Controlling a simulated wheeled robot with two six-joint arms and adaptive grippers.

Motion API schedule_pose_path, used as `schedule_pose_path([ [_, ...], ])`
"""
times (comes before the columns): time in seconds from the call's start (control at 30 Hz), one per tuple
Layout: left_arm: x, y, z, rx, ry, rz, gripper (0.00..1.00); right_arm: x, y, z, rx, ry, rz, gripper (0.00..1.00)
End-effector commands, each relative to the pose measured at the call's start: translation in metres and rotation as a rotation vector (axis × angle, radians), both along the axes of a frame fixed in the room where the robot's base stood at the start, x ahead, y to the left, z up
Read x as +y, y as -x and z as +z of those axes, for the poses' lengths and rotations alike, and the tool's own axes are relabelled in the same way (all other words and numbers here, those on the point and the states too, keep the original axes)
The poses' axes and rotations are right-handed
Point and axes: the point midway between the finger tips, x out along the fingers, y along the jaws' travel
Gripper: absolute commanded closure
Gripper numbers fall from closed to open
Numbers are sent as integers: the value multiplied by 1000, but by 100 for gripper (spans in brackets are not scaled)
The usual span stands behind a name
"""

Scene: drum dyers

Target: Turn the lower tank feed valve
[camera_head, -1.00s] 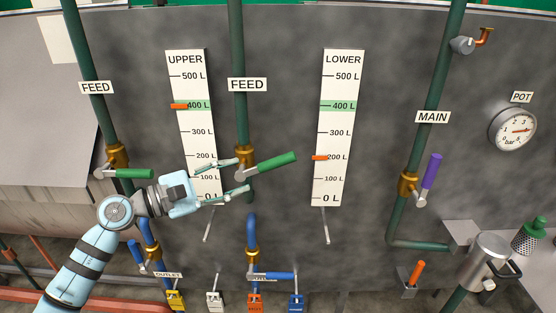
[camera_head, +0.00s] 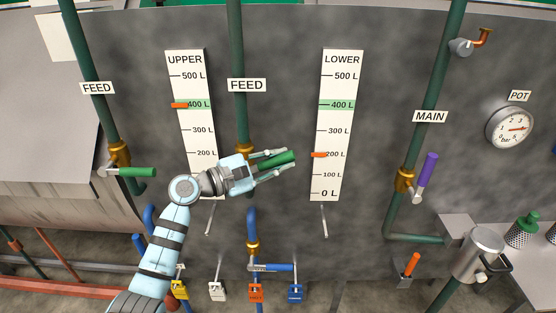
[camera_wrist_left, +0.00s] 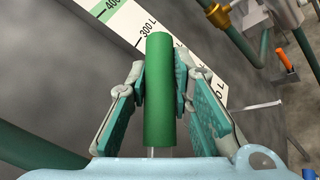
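The middle feed valve has a green handle (camera_head: 283,157) on a brass body (camera_head: 243,147), on the green pipe labelled FEED between the UPPER and LOWER gauges. The handle points right and slightly up. The gripper hides part of the valve. My right gripper is not in view.
The LOWER gauge (camera_head: 332,115), with its orange marker near 200 L, stands just right of the gripper. Another green-handled feed valve (camera_head: 136,172) is at left. A blue-handled outlet valve (camera_head: 270,268) is below. A purple-handled main valve (camera_head: 427,170) is at right.

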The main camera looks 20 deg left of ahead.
Motion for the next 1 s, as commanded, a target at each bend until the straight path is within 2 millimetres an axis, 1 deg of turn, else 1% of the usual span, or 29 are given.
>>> schedule_pose_path([
  [0.03, 0, 0, 0, 0, 0, 0, 95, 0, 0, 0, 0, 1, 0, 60],
  [0.07, 0, 0, 0, 0, 0, 0, 100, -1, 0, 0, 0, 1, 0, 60],
  [0.37, -1, 0, -1, 6, -21, -1, 100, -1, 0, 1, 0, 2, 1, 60],
  [0.47, -5, -1, -10, 32, -130, -1, 100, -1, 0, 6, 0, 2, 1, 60],
  [0.6, -8, -2, -32, 84, -334, -1, 100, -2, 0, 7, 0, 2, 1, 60],
  [0.67, -9, -2, -39, 100, -390, -1, 100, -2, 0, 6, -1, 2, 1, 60],
  [0.77, -8, -2, -43, 110, -424, 0, 100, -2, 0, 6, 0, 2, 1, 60],
  [0.97, -7, -2, -43, 111, -423, 0, 100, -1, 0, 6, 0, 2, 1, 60],
  [1.0, -8, -2, -44, 112, -423, -1, 74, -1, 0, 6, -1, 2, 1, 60],
])
